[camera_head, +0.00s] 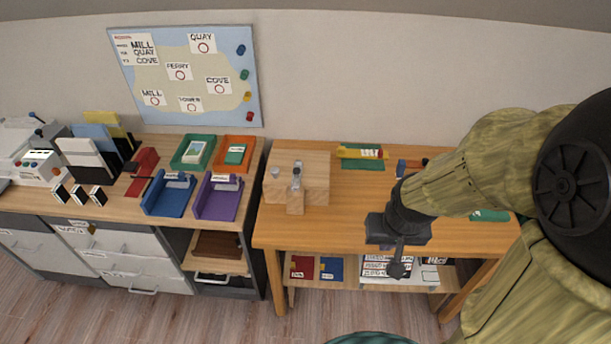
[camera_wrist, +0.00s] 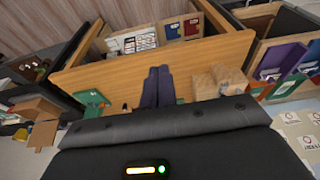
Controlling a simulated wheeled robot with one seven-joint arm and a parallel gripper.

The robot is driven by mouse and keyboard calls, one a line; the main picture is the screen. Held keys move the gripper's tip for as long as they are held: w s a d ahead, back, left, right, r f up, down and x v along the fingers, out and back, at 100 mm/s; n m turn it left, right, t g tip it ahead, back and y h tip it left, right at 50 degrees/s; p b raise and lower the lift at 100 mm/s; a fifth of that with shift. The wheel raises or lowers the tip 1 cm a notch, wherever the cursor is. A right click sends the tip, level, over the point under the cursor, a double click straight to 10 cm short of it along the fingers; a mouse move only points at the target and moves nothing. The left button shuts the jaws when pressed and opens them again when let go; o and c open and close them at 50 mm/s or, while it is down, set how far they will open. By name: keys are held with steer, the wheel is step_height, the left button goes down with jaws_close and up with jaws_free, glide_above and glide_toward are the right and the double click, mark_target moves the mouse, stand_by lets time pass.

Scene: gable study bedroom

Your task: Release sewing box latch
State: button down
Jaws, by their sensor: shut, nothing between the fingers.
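A light wooden box (camera_head: 315,165) with grey metal fittings (camera_head: 297,172) sits on the left part of the wooden desk; it looks like the sewing box. A small wooden block (camera_head: 296,203) stands at its front edge. I cannot make out the latch's position. The box also shows in the wrist view (camera_wrist: 222,78), right of my fingers. My gripper (camera_head: 398,268) hangs near the desk's front edge, right of the box and apart from it. Its two dark fingers (camera_wrist: 158,84) are together, with nothing between them.
The desk (camera_head: 340,228) has clear top between box and gripper. Green and yellow items (camera_head: 362,153) lie at its back. Below is a shelf with red and blue booklets (camera_head: 303,267). Left, a counter holds a blue tray (camera_head: 168,197) and a purple tray (camera_head: 218,200).

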steer(key=w+a+f+m+t+y+b, duration=0.2)
steer(key=w+a+f+m, duration=0.1)
steer(key=w, duration=0.6)
steer(key=w+a+f+m+t+y+b, duration=0.2)
steer(key=w+a+f+m+b, duration=0.1)
steer(key=w, duration=0.6)
steer(key=w+a+f+m+t+y+b, duration=0.2)
steer(key=w+a+f+m+y+b, duration=0.1)
steer(key=w+f, duration=0.4)
steer(key=shift+w+a+m+t, duration=0.4)
steer(key=shift+w+a+m, duration=0.4)
steer(key=shift+w+a, duration=0.1)
steer(key=shift+f, duration=0.15)
glide_toward(299, 173)
steer(key=f+x, duration=0.1)
steer(key=x, duration=0.4)
steer(key=shift+w+a+r+p, duration=0.1)
steer(key=shift+w+a+p, duration=0.2)
steer(key=shift+w+p, duration=0.15)
